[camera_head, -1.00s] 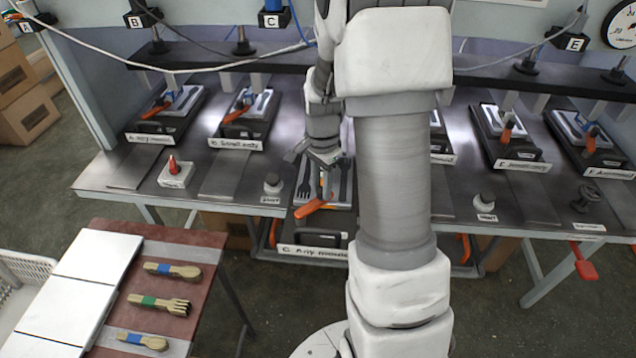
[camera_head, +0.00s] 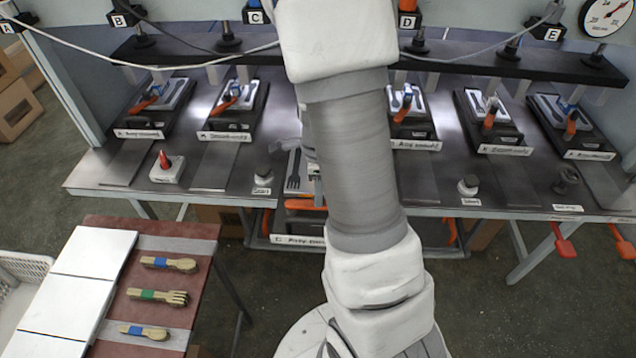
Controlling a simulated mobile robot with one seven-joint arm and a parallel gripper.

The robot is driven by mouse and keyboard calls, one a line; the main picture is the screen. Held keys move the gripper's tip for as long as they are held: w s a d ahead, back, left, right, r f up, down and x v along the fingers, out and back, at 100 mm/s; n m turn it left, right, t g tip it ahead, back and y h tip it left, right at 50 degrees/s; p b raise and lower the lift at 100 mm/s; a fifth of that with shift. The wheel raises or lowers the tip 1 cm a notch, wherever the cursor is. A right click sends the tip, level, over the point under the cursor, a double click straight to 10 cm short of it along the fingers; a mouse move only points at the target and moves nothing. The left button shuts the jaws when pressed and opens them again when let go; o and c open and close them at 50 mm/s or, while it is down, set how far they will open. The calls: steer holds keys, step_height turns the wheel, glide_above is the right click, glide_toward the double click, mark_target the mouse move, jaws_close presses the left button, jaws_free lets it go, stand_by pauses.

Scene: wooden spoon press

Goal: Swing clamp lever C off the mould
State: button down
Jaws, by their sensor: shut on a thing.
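Mould C (camera_head: 292,172) sits on a pulled-out press tray in the middle of the bench front, its fork-shaped cavity showing on the left. The tray's front label (camera_head: 298,241) begins with C. The orange handle of clamp lever C (camera_head: 305,204) shows in part at the mould's front, level in the picture; its right end and pivot are hidden behind my arm. Only a grey edge of my gripper (camera_head: 285,146) shows left of my arm, above the mould. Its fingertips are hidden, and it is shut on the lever.
Other moulds with orange-handled clamps stand left (camera_head: 235,105) and right (camera_head: 410,115) on the bench. A red button box (camera_head: 167,168) and grey knobs (camera_head: 468,185) stand along the front. A side table (camera_head: 200,232) with wooden cutlery is at lower left. Cables hang above.

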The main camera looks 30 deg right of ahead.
steer(key=shift+s+a+m, duration=0.15)
steer(key=shift+m, duration=0.25)
steer(key=c, duration=0.6)
jaws_free()
steer(key=shift+r, duration=0.1)
step_height(320, 180, up, 17)
steer(key=p, duration=0.3)
steer(key=shift+r, duration=0.15)
